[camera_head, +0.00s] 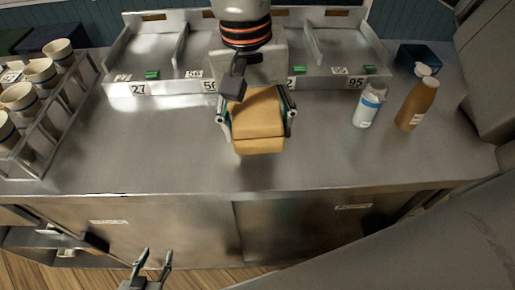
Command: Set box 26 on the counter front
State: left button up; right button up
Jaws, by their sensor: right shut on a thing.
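A tan box (257,125) hangs over the middle of the metal counter (150,150) in the head view. My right gripper (257,112) comes down from the top and is shut on it, one finger along each side. A dark shadow lies on the counter below the box, so it looks raised above the surface. No number can be read on the box. My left gripper (155,258) is low at the bottom left, in front of the counter's front face. Its two fingers are apart with nothing between them.
Metal bays with number tags such as 27 (139,89) and 95 (356,82) line the back. A rack (45,155) of cups stands at left. A white bottle (368,106) and a brown bottle (417,103) stand at right. The counter's front strip is clear.

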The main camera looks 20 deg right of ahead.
aim_at(253, 116)
notch_tip(253, 116, down, 7)
jog(key=shift+f, duration=0.15)
jog(key=o, duration=1.3)
jog(key=r, duration=0.8)
jog(key=a+r, duration=0.1)
jog(key=r, duration=0.3)
jog(key=shift+w, duration=0.15)
